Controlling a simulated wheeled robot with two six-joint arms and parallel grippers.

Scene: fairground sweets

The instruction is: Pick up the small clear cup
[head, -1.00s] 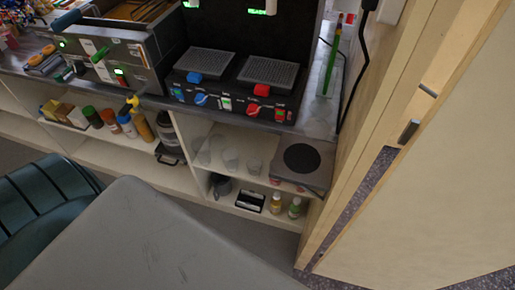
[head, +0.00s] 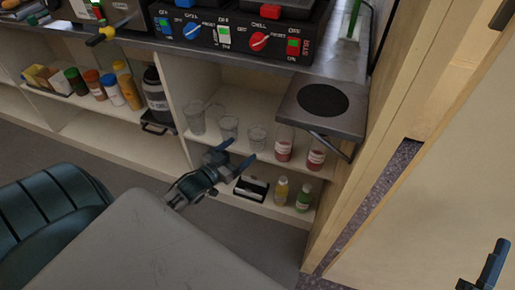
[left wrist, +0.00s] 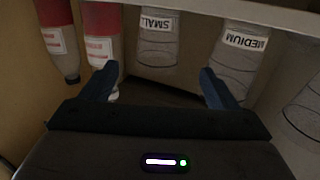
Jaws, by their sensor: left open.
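The small clear cup (head: 257,138) stands upright on the upper shelf under the counter, and its label reads SMALL upside down in the left wrist view (left wrist: 157,42). The medium clear cup (head: 228,129) stands beside it, also in the left wrist view (left wrist: 242,48). A larger clear cup (head: 195,118) is farther left. My left gripper (head: 238,152) is open and empty in front of the shelf. In the left wrist view its fingers (left wrist: 158,85) are spread, with the small cup beyond the gap and not between them. Part of my right gripper (head: 485,268) shows at lower right.
Below are a black-and-white box (head: 251,188) and two small bottles (head: 281,190) (head: 304,197).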

